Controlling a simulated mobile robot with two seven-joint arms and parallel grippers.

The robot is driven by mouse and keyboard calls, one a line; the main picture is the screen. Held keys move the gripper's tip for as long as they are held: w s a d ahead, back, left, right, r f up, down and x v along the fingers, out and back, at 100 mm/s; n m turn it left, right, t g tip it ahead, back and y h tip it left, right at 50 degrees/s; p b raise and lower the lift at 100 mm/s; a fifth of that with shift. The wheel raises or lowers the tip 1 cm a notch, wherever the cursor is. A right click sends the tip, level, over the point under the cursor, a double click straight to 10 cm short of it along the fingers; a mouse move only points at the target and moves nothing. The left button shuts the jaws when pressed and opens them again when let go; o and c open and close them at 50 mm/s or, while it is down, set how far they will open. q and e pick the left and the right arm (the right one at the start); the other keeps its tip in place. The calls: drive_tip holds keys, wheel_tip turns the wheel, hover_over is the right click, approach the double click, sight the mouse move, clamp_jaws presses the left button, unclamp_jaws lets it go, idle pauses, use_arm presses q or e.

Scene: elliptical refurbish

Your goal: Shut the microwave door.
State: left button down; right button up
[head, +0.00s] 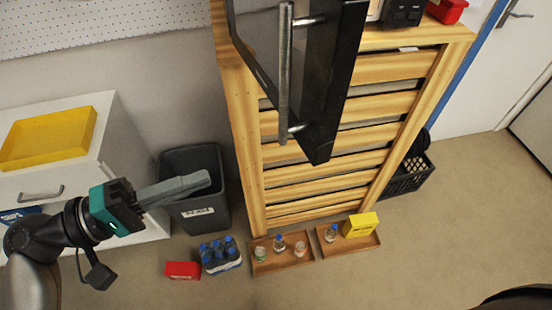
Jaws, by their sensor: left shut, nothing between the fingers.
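The microwave door (327,85) is black with a long vertical metal handle (284,75). It hangs open, swung out toward me at the top middle of the head view. The microwave's body lies mostly beyond the top edge, so its inside cannot be seen. My left gripper (208,180) is shut and empty, to the left of the door and lower in the picture. It points right, apart from the door and its handle. My right gripper is not in view.
A slatted wooden shelf (246,120) stands below the door. A dark bin (205,220) and a white cabinet (125,165) with a yellow tray (45,138) are at left. Bottles and trays (283,265) lie on the floor before the shelf.

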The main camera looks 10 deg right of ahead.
use_arm(q)
drive_tip(key=r, duration=0.1)
drive_tip(key=p, duration=0.3)
approach(302, 145)
drive_tip(key=shift+m+g, duration=0.3)
drive_tip(key=x, duration=0.5)
drive_tip(key=shift+w+d+r, duration=0.1)
drive_tip(key=shift+w+d, duration=0.05)
drive_tip(key=shift+w, duration=0.1)
drive_tip(key=shift+x, duration=0.75)
